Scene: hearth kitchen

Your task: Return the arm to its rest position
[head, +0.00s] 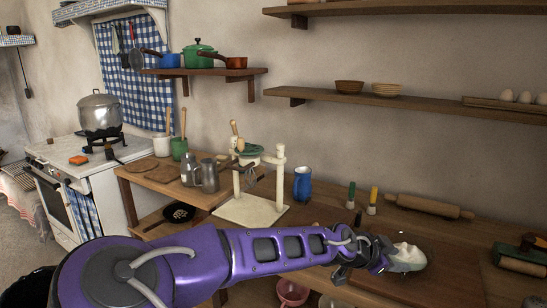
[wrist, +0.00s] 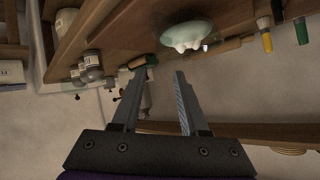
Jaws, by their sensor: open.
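My purple arm (head: 270,248) reaches out to the right, low over the wooden counter. My gripper (head: 376,254) is at its far end, small and partly hidden by the wrist in the head view. In the wrist view my gripper (wrist: 157,74) shows two dark fingers spread apart with nothing between them. A pale green bowl with white lumpy contents (head: 408,258) is just beyond the gripper in the head view. The bowl also shows in the wrist view (wrist: 187,34), apart from the fingertips.
A cream wooden stand (head: 249,210), a blue mug (head: 302,184) and metal jugs (head: 208,176) stand behind the arm. A rolling pin (head: 430,206) lies at the back right. Shelves (head: 420,103) run along the wall above. A stove (head: 90,160) with a pot is at the left.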

